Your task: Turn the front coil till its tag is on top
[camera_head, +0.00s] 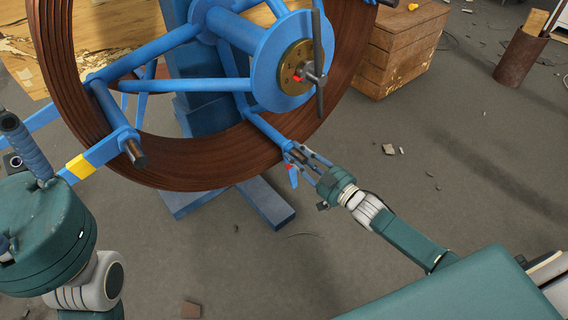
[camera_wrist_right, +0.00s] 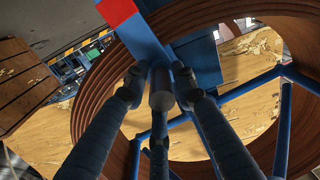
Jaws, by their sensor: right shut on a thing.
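The front coil (camera_head: 215,165) is a large brown ring on a blue spoked reel. Its hub (camera_head: 268,55) carries a brass dial with a red mark and a dark crossbar. One blue arm of the reel ends at lower left with a yellow band (camera_head: 81,167) and a dark peg (camera_head: 137,155). My right gripper (camera_head: 298,157) is shut on the peg of another arm, at the coil's lower right; the peg (camera_wrist_right: 162,88) shows between the fingers in the wrist view. A red patch (camera_wrist_right: 116,10) marks that arm's end. My left gripper (camera_head: 22,148) is at the left edge, apart from the coil; its fingers are partly unclear.
A blue stand foot (camera_head: 265,203) lies on the grey floor below the coil. A wooden crate (camera_head: 400,50) stands at right behind the coil, and a rusty bin (camera_head: 520,57) farther right. Small debris lies about; the floor at right is mostly clear.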

